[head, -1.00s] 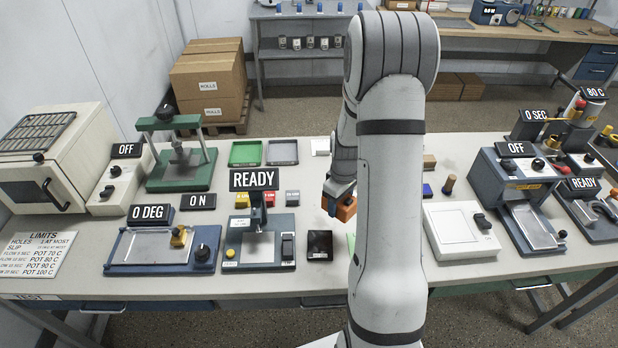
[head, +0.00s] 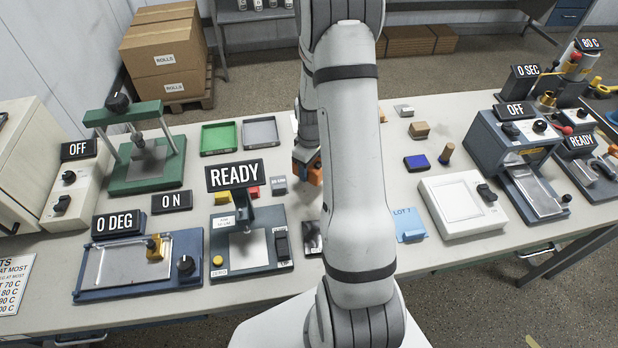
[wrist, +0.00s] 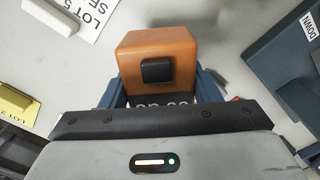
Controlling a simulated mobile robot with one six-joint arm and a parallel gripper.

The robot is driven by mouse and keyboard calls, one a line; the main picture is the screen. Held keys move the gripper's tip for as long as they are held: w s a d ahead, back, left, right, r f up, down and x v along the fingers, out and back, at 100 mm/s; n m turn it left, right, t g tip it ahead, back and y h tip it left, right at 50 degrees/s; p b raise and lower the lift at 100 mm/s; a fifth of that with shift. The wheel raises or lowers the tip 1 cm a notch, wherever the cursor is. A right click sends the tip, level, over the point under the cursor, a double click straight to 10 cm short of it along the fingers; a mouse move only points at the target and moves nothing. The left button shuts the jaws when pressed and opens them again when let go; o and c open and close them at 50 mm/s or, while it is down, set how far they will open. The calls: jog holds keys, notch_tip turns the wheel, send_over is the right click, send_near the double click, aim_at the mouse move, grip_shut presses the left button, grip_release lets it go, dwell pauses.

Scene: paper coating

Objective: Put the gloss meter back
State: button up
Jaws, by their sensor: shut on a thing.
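The gloss meter appears to be the orange block (head: 314,174) with a black square on it, also seen in the wrist view (wrist: 136,52). My gripper (head: 306,168) is shut on it, with dark blue fingers on both sides of the block in the wrist view (wrist: 160,88). In the head view it is at the middle of the table, just right of a small grey labelled block (head: 278,185). My arm partly hides it there. A partly covered label shows behind the block in the wrist view. I cannot tell whether the block touches the table.
The READY gauge (head: 248,250) stands to the front left, with a black tile (head: 311,240) beside it, partly behind my arm. Green (head: 218,138) and grey (head: 260,132) trays lie behind left. A blue LOT 7 card (head: 408,226) and a white plate device (head: 462,205) are right.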

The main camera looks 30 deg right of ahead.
jog(key=shift+f+b, duration=0.85)
jog(key=shift+f, duration=1.1)
jog(key=shift+s, duration=0.1)
jog(key=shift+f, duration=0.15)
jog(key=o, duration=1.3)
